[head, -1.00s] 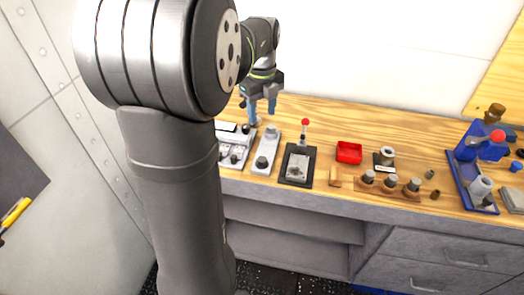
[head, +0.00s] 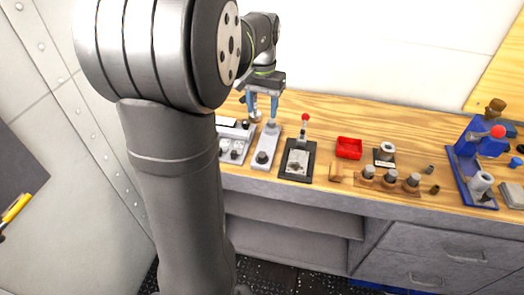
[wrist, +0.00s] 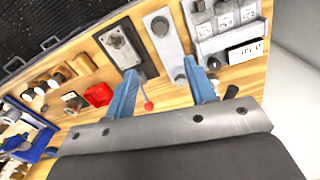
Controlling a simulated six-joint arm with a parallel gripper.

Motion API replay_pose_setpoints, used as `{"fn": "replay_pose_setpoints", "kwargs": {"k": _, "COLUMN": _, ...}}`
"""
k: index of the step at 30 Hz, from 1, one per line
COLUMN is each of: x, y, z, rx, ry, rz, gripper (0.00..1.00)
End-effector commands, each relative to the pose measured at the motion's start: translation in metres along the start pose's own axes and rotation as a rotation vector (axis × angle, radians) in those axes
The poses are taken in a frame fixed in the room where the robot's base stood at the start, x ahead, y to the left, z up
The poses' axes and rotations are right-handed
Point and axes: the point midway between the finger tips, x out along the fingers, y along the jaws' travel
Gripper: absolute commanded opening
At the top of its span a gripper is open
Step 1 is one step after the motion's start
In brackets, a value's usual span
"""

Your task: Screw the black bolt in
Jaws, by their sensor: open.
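A narrow pale grey plate (head: 266,146) lies on the bench with a dark round bolt-like piece (head: 262,158) near its front end. This piece also shows in the wrist view (wrist: 160,26). A second small black piece (head: 271,125) sits at the plate's back end and shows in the wrist view (wrist: 181,75). I cannot tell for certain which is the black bolt. My gripper (head: 262,114) is open and empty, with its blue fingers pointing down above the back of the plate. In the wrist view its fingertips (wrist: 160,68) straddle the plate's far part.
A switch panel with a display (wrist: 245,50) stands left of the plate. A dark base with a red-topped lever (head: 305,118) is to its right. A red tray (head: 348,148), a wooden peg holder (head: 390,184) and a blue press (head: 465,165) stand farther right.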

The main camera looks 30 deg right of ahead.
Motion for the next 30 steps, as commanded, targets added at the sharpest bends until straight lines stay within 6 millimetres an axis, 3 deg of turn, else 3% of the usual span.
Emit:
{"fn": "replay_pose_setpoints", "kwargs": {"k": 6, "x": 0.001, "y": 0.0, "z": 0.0, "rx": -0.324, "ry": -0.001, "rz": 0.0, "gripper": 0.5}}
{"fn": "replay_pose_setpoints", "kwargs": {"k": 14, "x": 0.007, "y": 0.0, "z": 0.0, "rx": -0.432, "ry": -0.003, "rz": 0.0, "gripper": 0.5}}
{"fn": "replay_pose_setpoints", "kwargs": {"k": 20, "x": 0.04, "y": 0.0, "z": 0.001, "rx": -0.43, "ry": -0.006, "rz": 0.0, "gripper": 0.5}}
{"fn": "replay_pose_setpoints", "kwargs": {"k": 30, "x": 0.115, "y": 0.0, "z": 0.001, "rx": -0.429, "ry": -0.006, "rz": 0.0, "gripper": 0.5}}
